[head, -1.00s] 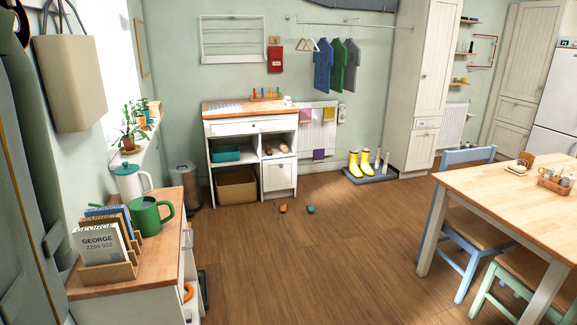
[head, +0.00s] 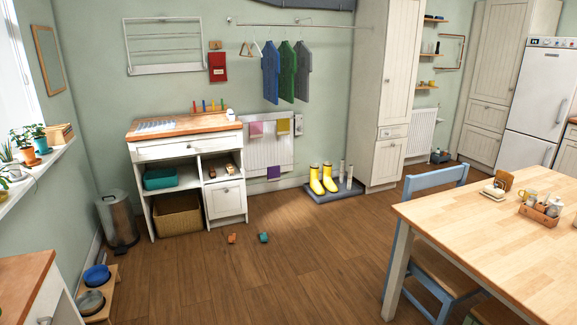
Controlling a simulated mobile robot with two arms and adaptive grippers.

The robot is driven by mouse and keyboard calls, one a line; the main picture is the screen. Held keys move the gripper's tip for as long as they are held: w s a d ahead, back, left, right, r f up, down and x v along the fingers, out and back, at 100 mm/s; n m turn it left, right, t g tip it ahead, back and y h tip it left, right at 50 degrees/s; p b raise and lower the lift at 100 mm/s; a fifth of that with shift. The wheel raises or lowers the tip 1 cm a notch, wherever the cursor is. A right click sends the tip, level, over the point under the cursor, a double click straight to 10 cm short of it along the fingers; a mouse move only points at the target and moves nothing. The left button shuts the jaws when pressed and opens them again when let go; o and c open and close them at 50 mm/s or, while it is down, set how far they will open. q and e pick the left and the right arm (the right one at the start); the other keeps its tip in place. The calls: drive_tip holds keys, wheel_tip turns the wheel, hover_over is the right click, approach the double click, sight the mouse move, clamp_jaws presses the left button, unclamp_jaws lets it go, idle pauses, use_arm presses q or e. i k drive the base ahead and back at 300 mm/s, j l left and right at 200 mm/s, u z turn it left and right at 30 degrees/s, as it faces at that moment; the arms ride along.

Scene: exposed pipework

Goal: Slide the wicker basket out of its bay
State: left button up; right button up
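The wicker basket (head: 177,214) is brown and box-shaped. It sits in the lower left bay of the white wooden-topped cabinet (head: 190,148) against the back wall. Its front faces the room, and the cabinet frame surrounds it at the sides and above. A teal bin (head: 160,178) stands on the shelf above it. Neither of my grippers is in view.
Two small objects, one orange (head: 231,238) and one teal (head: 263,237), lie on the floor before the cabinet. A metal bin (head: 118,222) stands to its left. Pet bowls (head: 93,290) are at lower left. The table (head: 500,235) and blue chair (head: 436,180) fill the right. The middle floor is open.

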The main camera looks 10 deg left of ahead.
sight(179, 215)
drive_tip(key=i+j+u, duration=0.15)
drive_tip(key=i+u, duration=0.3)
drive_tip(key=i, duration=0.5)
drive_tip(key=i+l+u, duration=0.2)
drive_tip(key=i+u, duration=0.25)
drive_tip(key=i, duration=1.6)
drive_tip(key=i+j, duration=0.1)
drive_tip(key=i, duration=1)
drive_tip(key=i+j+z, duration=0.2)
drive_tip(key=i, duration=0.15)
drive_tip(key=i+z, duration=0.15)
drive_tip(key=i, duration=0.25)
drive_tip(key=i+j+z, duration=0.2)
drive_tip(key=i+j, duration=0.05)
drive_tip(key=i, duration=0.1)
